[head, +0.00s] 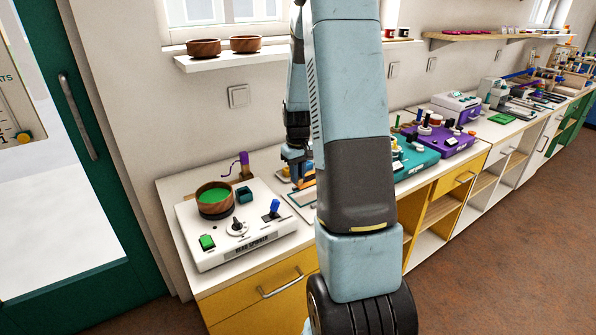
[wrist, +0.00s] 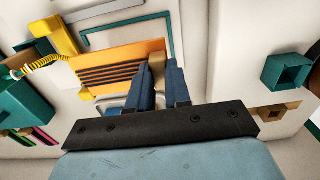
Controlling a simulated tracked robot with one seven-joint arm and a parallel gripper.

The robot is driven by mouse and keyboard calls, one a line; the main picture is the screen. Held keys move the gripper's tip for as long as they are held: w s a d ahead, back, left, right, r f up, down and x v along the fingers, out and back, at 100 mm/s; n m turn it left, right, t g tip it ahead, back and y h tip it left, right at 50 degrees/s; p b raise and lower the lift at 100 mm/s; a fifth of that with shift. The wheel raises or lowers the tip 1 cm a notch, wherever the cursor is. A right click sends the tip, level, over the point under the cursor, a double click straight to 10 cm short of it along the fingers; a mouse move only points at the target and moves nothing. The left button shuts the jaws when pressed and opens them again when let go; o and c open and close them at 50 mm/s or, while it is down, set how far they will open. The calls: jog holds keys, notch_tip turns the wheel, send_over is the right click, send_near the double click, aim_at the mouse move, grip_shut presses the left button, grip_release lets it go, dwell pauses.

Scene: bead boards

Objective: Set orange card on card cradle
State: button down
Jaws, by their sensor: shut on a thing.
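An orange card (wrist: 110,66) with dark stripes lies below my gripper in the wrist view. My gripper (wrist: 162,82) has its blue fingers closed around a tan grip piece (wrist: 157,66) at the card's right end. In the head view my gripper (head: 297,172) is low over the counter, partly behind my arm. A bit of orange shows beside it. I cannot clearly pick out the card cradle; a pale grey piece under the card's lower edge may be part of it. Whether the card touches it cannot be told.
A white bead spinner (head: 240,232) with a wooden bowl (head: 214,209) stands left of my gripper. A teal device (head: 415,160) and a purple one (head: 450,140) stand to the right. A yellow block (wrist: 52,36) with a coiled cord is near the card.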

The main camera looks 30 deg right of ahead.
aim_at(299, 186)
jog(key=shift+f, duration=2.25)
jog(key=shift+s, duration=0.3)
jog(key=shift+f, duration=0.65)
jog(key=c, duration=1)
grip_release()
jog(key=shift+r, duration=3.55)
